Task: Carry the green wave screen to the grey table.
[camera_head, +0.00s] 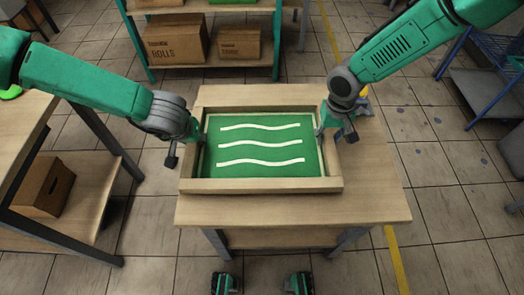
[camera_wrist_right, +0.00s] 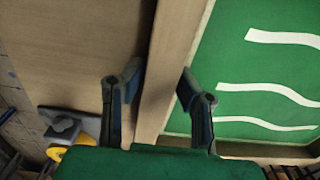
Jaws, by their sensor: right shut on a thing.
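The green wave screen (camera_head: 262,171) has a green panel with three white wavy lines inside a light wooden frame. It lies flat over a wooden-topped table with grey legs (camera_head: 375,207); I cannot tell whether it touches the top. My right gripper (camera_head: 337,134) is shut on the frame's right side bar. In the right wrist view, my right gripper (camera_wrist_right: 155,95) has one finger on each side of this bar (camera_wrist_right: 168,70), with the green panel (camera_wrist_right: 250,75) at right. My left gripper (camera_head: 187,148) straddles the left side bar; its grip is unclear. No grey tabletop shows clearly.
A wooden bench (camera_head: 25,110) with a cardboard box (camera_head: 42,187) below stands at left. A shelf with boxes (camera_head: 177,42) is behind the table. A blue rack (camera_head: 482,75) stands at right. Tiled floor (camera_head: 440,190) is open right of the table.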

